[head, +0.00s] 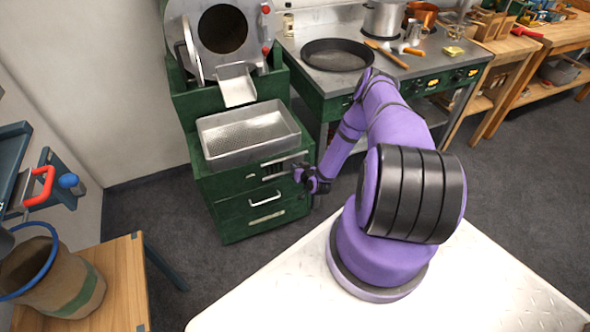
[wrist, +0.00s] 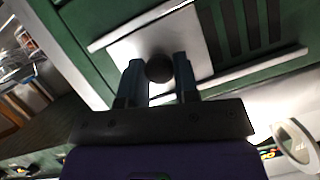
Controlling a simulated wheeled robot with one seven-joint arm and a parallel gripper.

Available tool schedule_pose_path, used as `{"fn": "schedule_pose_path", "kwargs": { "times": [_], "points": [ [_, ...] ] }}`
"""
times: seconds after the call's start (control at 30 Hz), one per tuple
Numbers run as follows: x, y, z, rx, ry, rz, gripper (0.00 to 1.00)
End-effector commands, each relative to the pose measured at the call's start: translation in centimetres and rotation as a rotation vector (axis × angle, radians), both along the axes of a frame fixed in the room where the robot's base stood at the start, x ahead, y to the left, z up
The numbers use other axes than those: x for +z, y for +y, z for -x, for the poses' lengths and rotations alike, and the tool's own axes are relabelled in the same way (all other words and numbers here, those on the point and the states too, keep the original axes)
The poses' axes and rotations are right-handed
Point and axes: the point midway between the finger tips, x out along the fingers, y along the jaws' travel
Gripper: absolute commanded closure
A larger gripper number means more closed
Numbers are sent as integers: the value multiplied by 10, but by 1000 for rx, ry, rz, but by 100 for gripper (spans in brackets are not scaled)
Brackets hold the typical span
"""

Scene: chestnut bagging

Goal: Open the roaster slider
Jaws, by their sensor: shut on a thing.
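The roaster slider is a bare metal plate (wrist: 200,27) with a round dark knob (wrist: 159,68), set between two pale rails on the green roaster front. In the wrist view my gripper (wrist: 160,80) has one finger on each side of the knob and is shut on it. Dark vent slots (wrist: 250,25) show beside the plate. In the head view my gripper (head: 303,173) is at the right end of the rails on the upper front of the green roaster base (head: 228,185), and it hides the knob there.
A perforated metal tray (head: 247,135) sits on the base above the slider, below the chute (head: 237,86). A drawer handle (head: 266,198) is below. A stove with a black pan (head: 337,55) stands to the right. A wooden table (head: 122,285) with a sack (head: 60,285) is at left.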

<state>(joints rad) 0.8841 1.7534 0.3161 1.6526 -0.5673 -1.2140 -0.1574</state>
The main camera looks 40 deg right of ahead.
Motion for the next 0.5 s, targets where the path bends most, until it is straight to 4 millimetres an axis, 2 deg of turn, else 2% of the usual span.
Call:
{"fn": "schedule_pose_path", "kwargs": {
  "times": [0.03, 0.1, 0.13, 0.5],
  "points": [
    [0, 0, 0, 0, 0, 0, 67],
    [0, 0, 0, 0, 0, 0, 51],
    [0, 0, 0, 0, 0, 0, 46],
    [2, 1, 4, 0, 0, 0, 46]
  ]
}}
